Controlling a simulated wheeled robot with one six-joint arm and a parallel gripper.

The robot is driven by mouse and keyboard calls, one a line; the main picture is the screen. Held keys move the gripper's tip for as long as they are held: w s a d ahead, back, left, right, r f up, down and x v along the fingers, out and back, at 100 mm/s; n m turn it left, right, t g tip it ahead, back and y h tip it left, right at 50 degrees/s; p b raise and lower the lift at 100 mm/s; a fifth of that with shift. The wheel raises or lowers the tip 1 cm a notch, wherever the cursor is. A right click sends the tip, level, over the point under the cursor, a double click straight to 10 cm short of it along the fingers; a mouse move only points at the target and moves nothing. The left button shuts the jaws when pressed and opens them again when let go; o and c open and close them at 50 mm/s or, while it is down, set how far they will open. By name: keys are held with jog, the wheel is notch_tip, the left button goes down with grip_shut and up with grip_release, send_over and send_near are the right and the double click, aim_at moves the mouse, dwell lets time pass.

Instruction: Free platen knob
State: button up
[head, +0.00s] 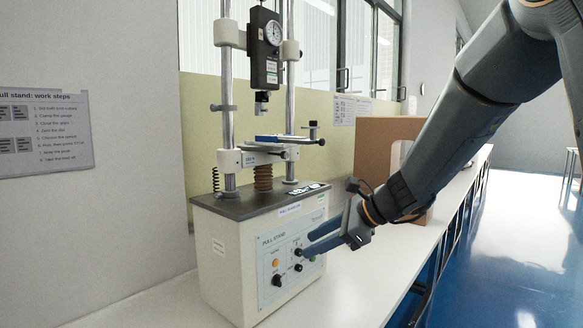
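The pull stand (222,262) is a cream box with a control panel on its front and two upright columns. Its platen (262,148) sits between the columns and carries a blue piece (280,138). A small black-topped knob (312,127) stands at the platen's right end. The panel has black knobs, one at lower left (277,280) and one at upper right (298,252). My gripper (306,245) comes from the right, in front of the panel. Its two fingers look apart, with the tips close to the upper right panel knob. I cannot tell whether they touch it. The fingers hide part of the panel.
A dial gauge (272,34) hangs above the platen between the columns. A brown box (376,135) stands behind my arm. The white bench (345,280) is clear in front and to the right of the stand. A notice (45,133) hangs on the left wall.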

jog(key=w+a+r+m+t+y, duration=0.25)
jog(key=w+r+m, duration=0.25)
jog(key=w+r, duration=0.4)
jog(key=m+t+y, duration=0.2)
jog(key=m+t, duration=0.2)
send_near(287, 156)
jog(key=p+x, duration=0.1)
jog(key=x, duration=0.7)
jog(key=shift+a, duration=0.1)
grip_shut()
